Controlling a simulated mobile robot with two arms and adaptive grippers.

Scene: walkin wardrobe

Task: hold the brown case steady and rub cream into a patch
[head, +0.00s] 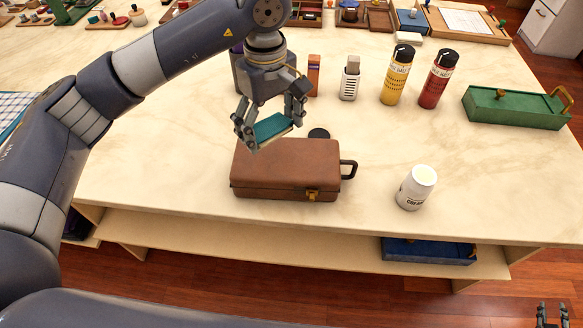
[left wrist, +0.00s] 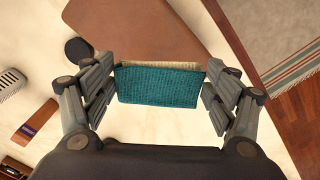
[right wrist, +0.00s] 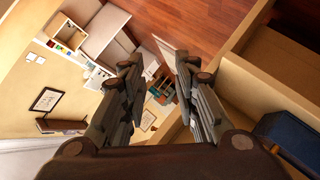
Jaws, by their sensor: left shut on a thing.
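The brown case (head: 290,172) lies closed on the pale table near its front edge, with a brass clasp in front and a dark handle on its right. My left gripper (head: 268,132) is shut on a teal pad (left wrist: 160,86) with a beige edge, held above the back of the case. Whether the pad touches the case is unclear. An open white cream jar (head: 416,188) stands right of the case. A black round lid (head: 319,134) lies behind the case. My right gripper (head: 552,312) is low at the right, away from the table, open and empty in the right wrist view (right wrist: 155,75).
A yellow bottle (head: 397,76), a red bottle (head: 438,80), a white grater-like item (head: 350,80) and an orange box (head: 314,76) stand behind the case. A green box (head: 515,107) is at the right. A blue tray (head: 430,251) sits on the lower shelf.

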